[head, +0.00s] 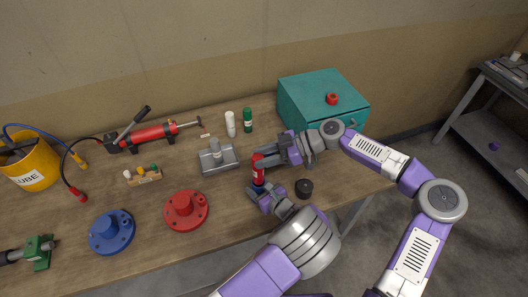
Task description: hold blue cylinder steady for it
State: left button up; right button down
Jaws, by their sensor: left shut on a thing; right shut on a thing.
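A small blue cylinder (257,182) stands near the front of the wooden table, its lower part largely hidden by my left gripper. My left gripper (257,193) is the lower one and is shut on the blue cylinder. A red cylinder (258,169) is directly above the blue one, upright and in line with it. My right gripper (262,161) comes in from the right and is shut on the red cylinder. I cannot tell whether the red and blue parts are touching or joined.
A grey block with a post (218,159) is just behind left. A black knob-like piece (304,188) is close on the right. A teal box (322,104) stands behind my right arm. Red (186,211) and blue (111,232) flanges lie to the left on the table (150,205).

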jog(key=shift+f, duration=1.95)
jog(key=c, duration=0.6)
grip_release()
jog(key=v, duration=1.2)
pick_arm(q)
jog(key=o, duration=1.4)
